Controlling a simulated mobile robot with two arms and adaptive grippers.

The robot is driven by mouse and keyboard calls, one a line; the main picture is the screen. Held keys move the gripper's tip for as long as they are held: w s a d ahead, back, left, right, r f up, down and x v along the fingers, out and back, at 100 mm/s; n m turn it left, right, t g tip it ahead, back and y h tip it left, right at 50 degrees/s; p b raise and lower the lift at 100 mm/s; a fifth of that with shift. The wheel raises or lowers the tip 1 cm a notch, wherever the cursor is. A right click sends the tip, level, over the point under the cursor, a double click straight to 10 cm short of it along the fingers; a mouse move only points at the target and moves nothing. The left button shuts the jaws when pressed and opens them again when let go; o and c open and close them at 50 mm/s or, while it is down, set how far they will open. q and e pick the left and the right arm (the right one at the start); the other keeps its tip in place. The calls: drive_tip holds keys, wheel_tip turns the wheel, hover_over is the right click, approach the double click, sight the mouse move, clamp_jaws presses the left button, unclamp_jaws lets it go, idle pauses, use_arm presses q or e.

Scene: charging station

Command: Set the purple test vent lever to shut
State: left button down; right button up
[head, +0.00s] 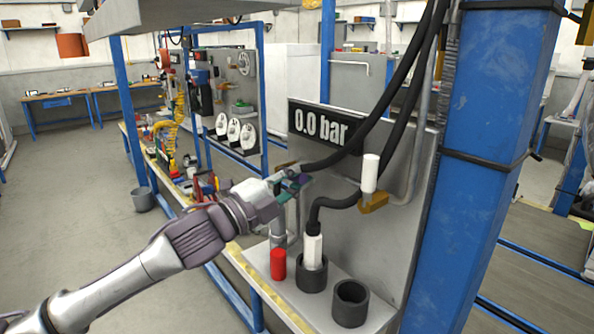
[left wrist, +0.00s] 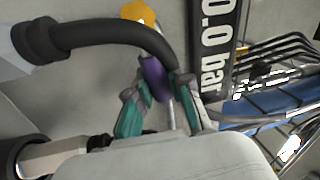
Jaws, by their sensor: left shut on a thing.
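The purple test vent lever (left wrist: 155,78) shows in the left wrist view between the green-tipped fingers of my left gripper (left wrist: 158,105), which is shut on it. In the head view my left gripper (head: 295,186) is at the panel, below the left end of the black "0.0 bar" display (head: 322,128). There the fingers and wrist mostly hide the lever, and its exact angle is hard to tell. The display also shows in the left wrist view (left wrist: 211,50). My right gripper is not in view.
A black hose (head: 385,105) passes close by the gripper. A white cylinder on a brass fitting (head: 373,203) is to the right. Below stand a red cylinder (head: 278,264), a white nozzle (head: 313,252) in a black cup, and an empty black cup (head: 351,303). A blue post (head: 490,150) bounds the right.

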use_arm(q)
drive_tip(key=shift+f+m+g, duration=0.3)
drive_tip(key=shift+f+m, duration=0.2)
drive_tip(key=shift+m, duration=0.5)
drive_tip(key=c, duration=1)
unclamp_jaws()
drive_tip(key=shift+c, duration=0.2)
drive_tip(key=v, duration=1.2)
drive_tip(key=shift+f, duration=0.15)
drive_tip(key=shift+f, duration=0.1)
